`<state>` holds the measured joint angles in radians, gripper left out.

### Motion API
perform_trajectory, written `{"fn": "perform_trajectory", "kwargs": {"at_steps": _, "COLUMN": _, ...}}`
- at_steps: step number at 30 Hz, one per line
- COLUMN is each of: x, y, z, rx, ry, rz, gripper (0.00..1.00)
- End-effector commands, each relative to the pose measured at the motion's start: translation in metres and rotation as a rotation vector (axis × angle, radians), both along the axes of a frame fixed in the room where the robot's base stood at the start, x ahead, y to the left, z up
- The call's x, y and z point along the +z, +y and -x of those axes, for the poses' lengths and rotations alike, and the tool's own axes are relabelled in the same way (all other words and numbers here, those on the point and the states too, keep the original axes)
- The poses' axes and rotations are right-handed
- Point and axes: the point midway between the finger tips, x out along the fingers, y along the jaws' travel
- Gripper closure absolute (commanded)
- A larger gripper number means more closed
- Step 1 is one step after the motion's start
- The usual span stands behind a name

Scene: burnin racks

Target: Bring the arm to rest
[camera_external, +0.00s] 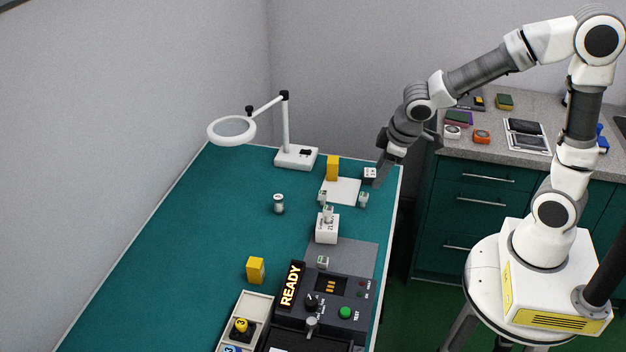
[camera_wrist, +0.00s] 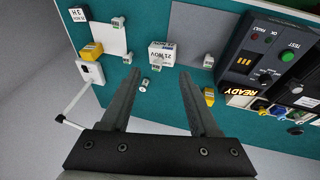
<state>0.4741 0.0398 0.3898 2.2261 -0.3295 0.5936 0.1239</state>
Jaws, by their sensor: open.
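My arm reaches left from its white base over the right edge of the green table (camera_external: 170,240). My gripper (camera_external: 382,172) is above the table's far right part, beside a small dark-and-white block (camera_external: 369,173). In the wrist view my gripper (camera_wrist: 160,78) is open, with nothing between its fingers. Whether the fingers touch the block cannot be told.
A white block (camera_external: 326,229), a white sheet (camera_external: 341,191), yellow blocks (camera_external: 255,270) and a small cylinder (camera_external: 278,203) are on the table. A magnifier lamp (camera_external: 296,156) stands at the back. A test unit reading READY (camera_external: 291,285) is at the front. The table's left side is clear.

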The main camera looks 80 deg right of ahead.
Motion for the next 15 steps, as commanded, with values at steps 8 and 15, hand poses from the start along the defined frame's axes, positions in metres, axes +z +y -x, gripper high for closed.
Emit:
{"fn": "perform_trajectory", "kwargs": {"at_steps": 8, "x": 0.072, "y": 0.038, "z": 0.078, "rx": -0.035, "ry": 0.004, "rz": 0.006, "gripper": 0.38}}
{"fn": "perform_trajectory", "kwargs": {"at_steps": 15, "x": 0.09, "y": 0.057, "z": 0.132, "rx": -0.026, "ry": -0.087, "rz": -0.095, "gripper": 0.38}}
